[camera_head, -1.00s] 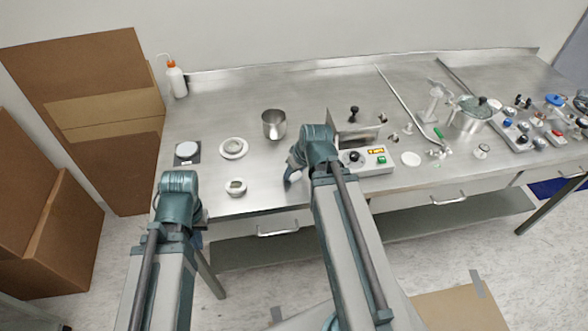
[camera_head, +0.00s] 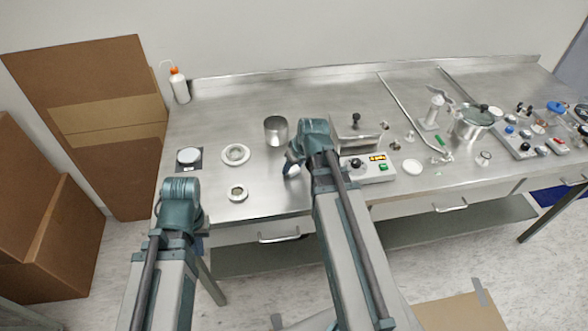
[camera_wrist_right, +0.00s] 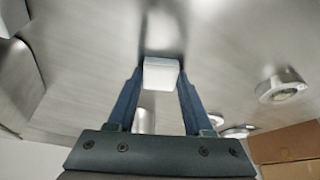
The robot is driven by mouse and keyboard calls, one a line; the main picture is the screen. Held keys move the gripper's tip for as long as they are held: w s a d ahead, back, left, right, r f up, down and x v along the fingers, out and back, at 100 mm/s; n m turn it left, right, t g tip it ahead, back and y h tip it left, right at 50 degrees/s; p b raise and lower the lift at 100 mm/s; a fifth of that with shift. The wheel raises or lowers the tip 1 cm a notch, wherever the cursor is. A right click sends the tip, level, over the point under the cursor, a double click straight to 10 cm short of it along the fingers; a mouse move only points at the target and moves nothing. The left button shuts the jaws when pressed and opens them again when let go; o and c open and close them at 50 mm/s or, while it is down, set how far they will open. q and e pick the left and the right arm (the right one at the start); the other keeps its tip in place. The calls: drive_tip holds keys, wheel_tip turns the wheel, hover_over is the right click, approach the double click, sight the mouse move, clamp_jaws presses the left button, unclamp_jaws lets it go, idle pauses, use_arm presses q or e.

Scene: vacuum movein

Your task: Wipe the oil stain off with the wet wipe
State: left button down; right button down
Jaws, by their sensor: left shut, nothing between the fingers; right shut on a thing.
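My right gripper (camera_head: 291,168) is low over the steel table (camera_head: 330,95), left of the control box. In the right wrist view it is shut on a small white block-like thing (camera_wrist_right: 161,72), which looks like the wet wipe. The wipe is at the steel surface; whether it presses on it I cannot tell. I cannot make out an oil stain for certain; a darker brownish patch beyond the wipe in the wrist view may be a reflection. My left gripper (camera_head: 204,233) is shut and empty by the table's front left corner, mostly hidden by its own arm.
A steel cup (camera_head: 276,130) stands left of my right gripper. The control box (camera_head: 367,168) is close on the right. A wash bottle (camera_head: 180,87) stands at the back left.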

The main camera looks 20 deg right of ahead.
drive_tip(key=shift+w+d+f, duration=0.1)
drive_tip(key=shift+w+d, duration=0.05)
drive_tip(key=shift+w, duration=0.45)
drive_tip(key=shift+w+d, duration=0.15)
drive_tip(key=shift+w, duration=0.45)
drive_tip(key=shift+w, duration=0.1)
drive_tip(key=shift+w+d, duration=0.25)
drive_tip(key=shift+w, duration=0.65)
drive_tip(key=shift+w+d, duration=0.2)
drive_tip(key=shift+w, duration=0.65)
wheel_tip(320, 180, up, 6)
drive_tip(key=p, duration=0.6)
drive_tip(key=shift+s, duration=0.1)
wheel_tip(320, 180, up, 3)
drive_tip(key=p, duration=0.3)
